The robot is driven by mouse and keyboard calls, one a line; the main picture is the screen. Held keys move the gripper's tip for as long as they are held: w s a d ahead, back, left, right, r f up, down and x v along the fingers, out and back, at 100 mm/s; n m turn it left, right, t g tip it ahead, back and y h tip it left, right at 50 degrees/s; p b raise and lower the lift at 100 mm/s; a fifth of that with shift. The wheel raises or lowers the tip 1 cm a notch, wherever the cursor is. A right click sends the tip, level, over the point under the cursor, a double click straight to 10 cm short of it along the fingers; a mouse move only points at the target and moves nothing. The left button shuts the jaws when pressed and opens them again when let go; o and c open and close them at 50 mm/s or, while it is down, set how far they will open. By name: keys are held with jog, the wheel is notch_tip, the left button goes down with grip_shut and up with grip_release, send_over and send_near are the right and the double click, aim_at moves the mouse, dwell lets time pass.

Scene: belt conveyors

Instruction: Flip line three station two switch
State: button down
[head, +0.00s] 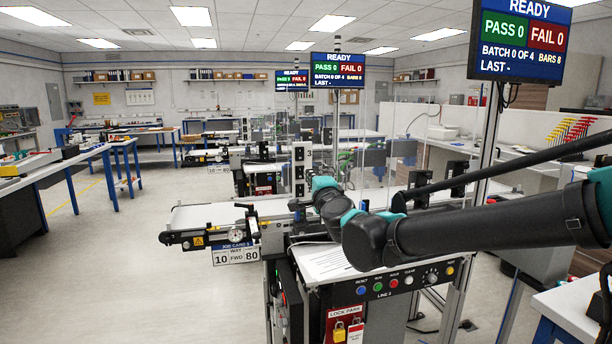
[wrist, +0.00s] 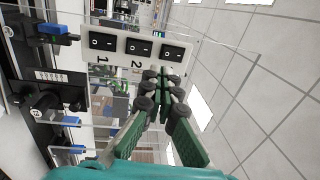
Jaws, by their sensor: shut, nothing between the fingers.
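In the wrist view a white panel carries three black rocker switches in a row. The switch above the numeral 1 (wrist: 103,41) is at the left, and the switch above the numeral 2 (wrist: 139,46) is in the middle. A third switch (wrist: 173,52) is at the right; its numeral is hidden behind my fingers. My gripper (wrist: 163,75) has green fingers with dark joints and is shut and empty. Its tips appear just below the middle and right switches; I cannot tell whether they touch the panel. In the head view my arm hides the gripper.
In the head view the line 3 control panel (head: 405,282) with coloured buttons stands below my arm. A conveyor belt (head: 205,216) extends left from it. Clear guard panels (head: 372,130) stand behind. A status screen (head: 521,38) hangs at upper right. The floor at left is open.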

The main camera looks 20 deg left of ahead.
jog(key=shift+r+v, duration=0.2)
jog(key=shift+v, duration=0.65)
jog(key=shift+r+v, duration=0.2)
jog(key=shift+v, duration=0.65)
jog(key=shift+r+v, duration=0.2)
jog(key=shift+v, duration=0.65)
jog(key=s+d+f+n+g+h, duration=0.1)
jog(key=d+f+n+g+h, duration=0.65)
jog(key=d+f, duration=1.6)
jog(key=s+d+f+n+g+h, duration=0.1)
jog(key=s+d+f+g+h, duration=0.1)
jog(key=s+d+f, duration=0.5)
jog(key=s+d+f+n+g+h, duration=0.2)
jog(key=s+d+f, duration=0.6)
jog(key=d, duration=0.7)
jog(key=shift+f, duration=0.75)
